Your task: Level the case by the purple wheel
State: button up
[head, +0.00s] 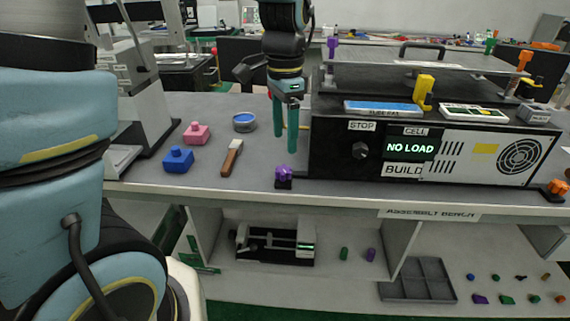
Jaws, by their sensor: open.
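The case (345,153) is a wide black and white machine on the bench, with a "NO LOAD" display and a grille on its front. The purple wheel (284,173) sits on a small black foot near the case's front left corner, close to the bench's front edge. My gripper (285,150) points down with its two teal fingers apart and empty. In the picture its fingertips are just above the purple wheel and do not appear to touch it. Whether the case is tilted is hard to tell.
An orange wheel (557,187) stands at the case's front right corner. A yellow lever (424,91) rises from the case's top. Left on the bench are a blue block (178,159), a pink block (196,133), a brush (232,157) and a round tin (244,122).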

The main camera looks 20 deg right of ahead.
aim_at(285, 169)
notch_tip(285, 169, down, 8)
jog(key=shift+f+p, duration=0.1)
jog(key=shift+p, duration=0.25)
grip_shut()
dwell(0.5)
